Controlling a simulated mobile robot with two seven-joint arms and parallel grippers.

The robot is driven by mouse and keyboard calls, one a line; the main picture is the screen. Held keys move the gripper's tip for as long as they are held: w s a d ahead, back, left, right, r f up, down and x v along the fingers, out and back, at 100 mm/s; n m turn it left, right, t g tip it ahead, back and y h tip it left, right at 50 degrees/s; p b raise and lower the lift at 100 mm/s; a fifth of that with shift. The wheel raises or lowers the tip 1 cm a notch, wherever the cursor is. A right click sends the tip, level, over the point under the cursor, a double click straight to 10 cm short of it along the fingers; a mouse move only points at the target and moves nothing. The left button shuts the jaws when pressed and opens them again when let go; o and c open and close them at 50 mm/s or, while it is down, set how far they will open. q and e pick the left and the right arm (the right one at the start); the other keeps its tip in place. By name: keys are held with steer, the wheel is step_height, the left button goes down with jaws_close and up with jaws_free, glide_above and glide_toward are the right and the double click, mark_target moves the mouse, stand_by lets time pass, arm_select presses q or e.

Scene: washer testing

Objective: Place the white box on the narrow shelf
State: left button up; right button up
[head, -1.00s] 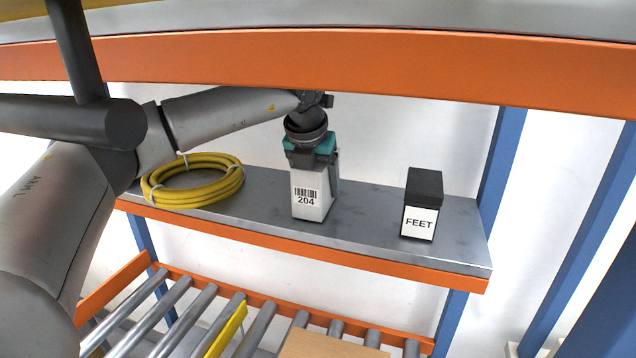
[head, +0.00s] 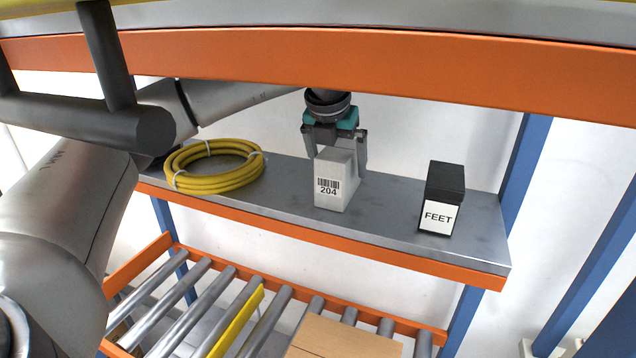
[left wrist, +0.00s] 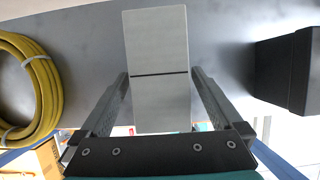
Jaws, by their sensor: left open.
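The white box (head: 333,180), labelled 204 with a barcode, stands upright on the narrow grey shelf (head: 400,228) in the head view. It also shows between the fingers in the left wrist view (left wrist: 159,75). My left gripper (head: 338,158) is open above the box, with its fingers apart on either side of the box's upper part. In the left wrist view a gap shows between the box and each finger (left wrist: 160,85). My right gripper is not in view.
A coiled yellow hose (head: 214,168) lies left of the box. A black box marked FEET (head: 442,198) stands to the right. An orange beam (head: 400,75) crosses above. A roller conveyor (head: 270,320) with a cardboard box (head: 340,340) is below.

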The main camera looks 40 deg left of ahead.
arm_select(q)
steer(key=s+d+b, duration=0.2)
steer(key=s+b, duration=0.3)
steer(key=s, duration=0.7)
steer(key=shift+d+b, duration=0.35)
steer(key=shift+d, duration=0.05)
steer(key=shift+f, duration=0.1)
